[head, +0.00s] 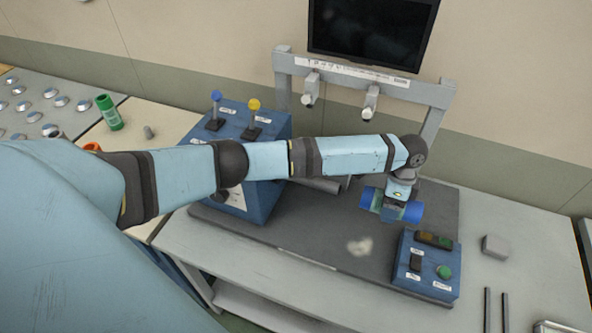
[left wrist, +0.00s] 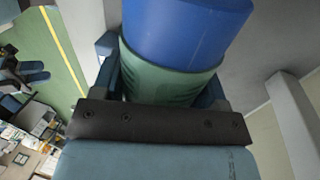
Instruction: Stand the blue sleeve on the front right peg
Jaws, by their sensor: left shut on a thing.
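My left gripper (head: 392,204) is shut on the blue sleeve (head: 413,212), which lies roughly level across the jaws above the dark grey machine bed. Its blue ends stick out on both sides. In the left wrist view the blue sleeve (left wrist: 185,32) shows a green band between the fingers of the left gripper (left wrist: 165,75). A short grey peg (head: 148,132) stands bare on the pale table at the left. My arm hides the table's front part, and no front right peg is visible.
A blue lever box (head: 262,128) stands between the pale table and the bed. A blue button box (head: 428,265) sits just in front of the gripper. A grey frame (head: 436,95) and dark screen (head: 372,27) rise behind. A grey block (head: 495,246) lies at right.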

